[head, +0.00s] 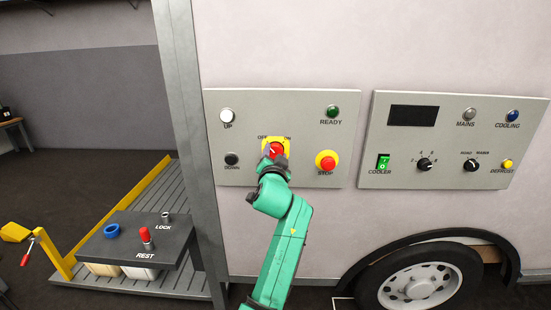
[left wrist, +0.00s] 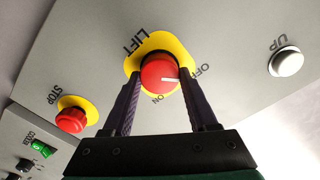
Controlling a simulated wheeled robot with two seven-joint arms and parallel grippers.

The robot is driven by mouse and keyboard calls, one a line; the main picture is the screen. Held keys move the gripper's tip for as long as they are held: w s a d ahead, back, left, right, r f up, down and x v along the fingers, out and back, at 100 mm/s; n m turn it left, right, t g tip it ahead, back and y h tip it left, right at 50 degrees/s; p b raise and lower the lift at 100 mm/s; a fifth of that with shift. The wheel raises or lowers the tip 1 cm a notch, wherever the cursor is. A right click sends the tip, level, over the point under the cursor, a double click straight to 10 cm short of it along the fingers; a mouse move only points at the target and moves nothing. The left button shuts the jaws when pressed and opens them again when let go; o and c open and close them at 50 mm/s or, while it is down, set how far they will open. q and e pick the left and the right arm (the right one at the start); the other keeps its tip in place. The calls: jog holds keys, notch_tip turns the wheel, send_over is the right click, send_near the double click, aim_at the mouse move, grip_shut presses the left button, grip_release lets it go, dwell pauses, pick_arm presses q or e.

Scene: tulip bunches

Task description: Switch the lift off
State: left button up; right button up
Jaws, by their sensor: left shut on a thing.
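The lift switch is a red rotary knob (head: 277,148) on a yellow plate, in the left panel (head: 300,100). In the left wrist view the knob (left wrist: 160,72) shows between the words OFF, ON and LIFT. Its white mark points to the right there, roughly toward OFF. My left gripper (head: 272,162) is at the knob, and in the left wrist view its two dark fingers (left wrist: 163,95) are shut on the knob from both sides. My right gripper is not in view.
On the same panel are the white UP button (head: 227,115), black DOWN button (head: 232,159), green READY lamp (head: 333,111) and red STOP button (head: 327,163). A cooler panel (head: 450,110) is to the right. A dark REST stand (head: 125,238) and a grey post (head: 190,120) are left.

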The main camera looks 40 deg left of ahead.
pick_arm(q)
jog(key=shift+n, duration=0.4)
jog(key=o, duration=1.4)
jog(key=shift+d, duration=0.1)
jog(key=shift+s+d+f, duration=0.1)
jog(key=shift+s+d, duration=0.1)
jog(key=shift+s, duration=0.1)
jog(key=b+v, duration=0.3)
jog(key=v, duration=1)
jog(key=shift+s+d, duration=0.2)
jog(key=shift+s, duration=0.05)
